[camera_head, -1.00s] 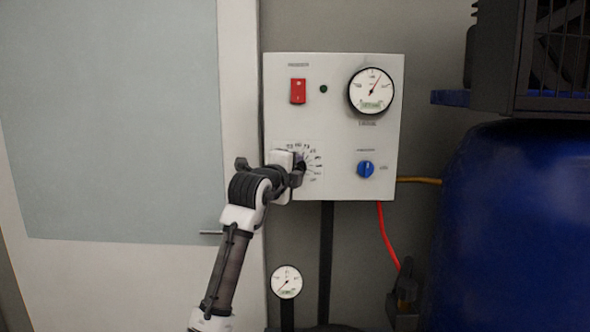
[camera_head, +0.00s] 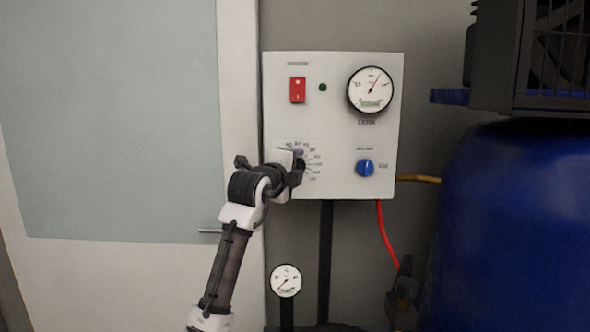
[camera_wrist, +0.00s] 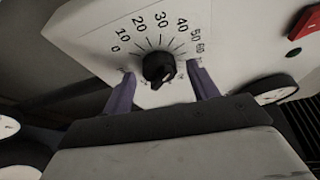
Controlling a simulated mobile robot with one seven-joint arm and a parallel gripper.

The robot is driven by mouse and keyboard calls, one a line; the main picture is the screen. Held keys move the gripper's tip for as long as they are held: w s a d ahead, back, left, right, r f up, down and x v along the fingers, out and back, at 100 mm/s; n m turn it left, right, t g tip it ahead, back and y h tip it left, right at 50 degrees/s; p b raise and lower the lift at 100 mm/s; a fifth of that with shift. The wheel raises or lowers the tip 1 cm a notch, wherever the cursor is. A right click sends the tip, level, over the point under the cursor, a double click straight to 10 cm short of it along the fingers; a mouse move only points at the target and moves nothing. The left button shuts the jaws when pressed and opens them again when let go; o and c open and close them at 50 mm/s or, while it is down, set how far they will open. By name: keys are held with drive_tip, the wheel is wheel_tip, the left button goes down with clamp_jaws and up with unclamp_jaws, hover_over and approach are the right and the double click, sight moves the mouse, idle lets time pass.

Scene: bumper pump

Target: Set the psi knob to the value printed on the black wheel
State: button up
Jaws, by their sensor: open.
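The black psi knob (camera_wrist: 158,68) sits on the light grey panel in the wrist view, with a printed scale (camera_wrist: 160,20) from 0 to 60 around it. My gripper (camera_wrist: 160,72) is open, with one finger on each side of the knob and a visible gap on both sides. I cannot tell which value the knob points to. In the head view my gripper (camera_head: 297,172) is at the lower left of the control box (camera_head: 345,125) and hides most of the knob. No black wheel with a printed value can be made out.
The box also carries a red switch (camera_head: 297,90), a round gauge (camera_head: 370,90) and a blue knob (camera_head: 365,168). A second gauge (camera_head: 286,280) stands below. A red hose (camera_head: 386,235) hangs beneath the box. A large blue tank (camera_head: 510,230) stands at right.

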drive_tip(key=b+v, duration=0.4)
drive_tip(key=v, duration=0.9)
drive_tip(key=shift+s, duration=0.35)
drive_tip(key=shift+a, duration=0.15)
